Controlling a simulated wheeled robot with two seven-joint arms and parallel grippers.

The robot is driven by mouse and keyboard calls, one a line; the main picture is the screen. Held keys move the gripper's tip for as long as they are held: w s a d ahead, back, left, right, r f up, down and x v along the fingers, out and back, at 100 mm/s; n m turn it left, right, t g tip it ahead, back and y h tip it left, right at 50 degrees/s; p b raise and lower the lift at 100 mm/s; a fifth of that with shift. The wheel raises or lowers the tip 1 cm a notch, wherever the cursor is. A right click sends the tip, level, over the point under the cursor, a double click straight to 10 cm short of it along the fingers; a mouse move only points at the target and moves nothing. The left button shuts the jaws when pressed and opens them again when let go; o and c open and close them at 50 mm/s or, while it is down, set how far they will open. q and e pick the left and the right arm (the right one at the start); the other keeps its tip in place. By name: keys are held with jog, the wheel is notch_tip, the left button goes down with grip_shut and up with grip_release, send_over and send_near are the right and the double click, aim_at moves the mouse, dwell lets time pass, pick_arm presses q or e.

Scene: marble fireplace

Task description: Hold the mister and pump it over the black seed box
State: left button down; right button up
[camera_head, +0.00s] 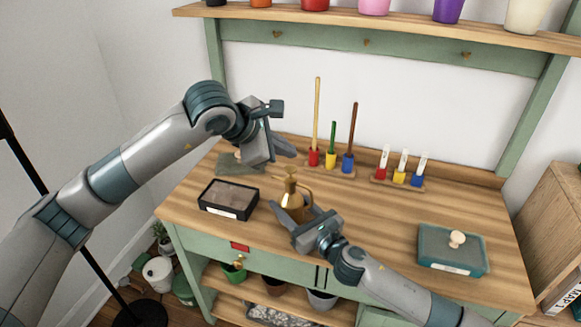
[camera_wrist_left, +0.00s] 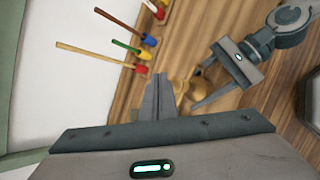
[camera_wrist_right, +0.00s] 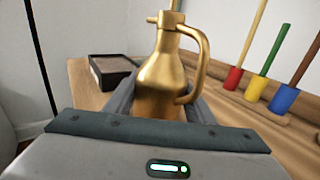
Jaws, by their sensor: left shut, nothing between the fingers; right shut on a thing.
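A brass mister (camera_head: 291,200) with a side handle is in the middle of the table, right of the black seed box. My right gripper (camera_head: 294,214) is shut on its body; in the right wrist view the mister (camera_wrist_right: 164,75) is upright between the fingers. I cannot tell whether its base touches the table. The black seed box (camera_head: 228,198), filled with dark soil, sits at the table's left front; it also shows in the right wrist view (camera_wrist_right: 112,66). My left gripper (camera_head: 284,150) is shut and empty, above and behind the mister. In the left wrist view the mister (camera_wrist_left: 190,88) is partly hidden.
A rack of long-handled tools in coloured cups (camera_head: 332,160) and a rack of short markers (camera_head: 400,172) stand at the back. A teal box with a knobbed lid (camera_head: 452,250) is at right. A grey-green mat (camera_head: 240,165) lies back left. The table's middle right is clear.

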aim_at(286, 170)
pick_arm(q)
jog(key=shift+r, duration=1.85)
jog(key=shift+r, duration=0.1)
dwell(1.7)
notch_tip(286, 170, up, 4)
jog(key=shift+f, duration=0.2)
jog(key=shift+f, duration=0.1)
jog(key=shift+f, duration=4.3)
jog(key=shift+f, duration=0.4)
